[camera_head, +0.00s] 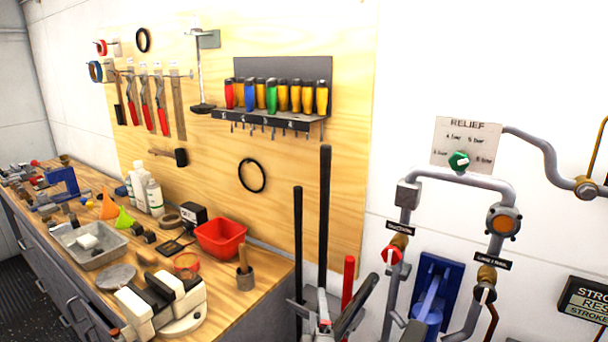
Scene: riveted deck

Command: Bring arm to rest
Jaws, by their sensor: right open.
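Most of my right arm is out of the picture. My left gripper is not in view.
The wooden workbench (262,287) holds a red bin (221,238), a metal tray (91,257) and a wooden-handled tool (245,268). Screwdrivers hang in a wall rack (268,121). Upright black levers (325,215) and relief piping (460,183) stand to the right.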

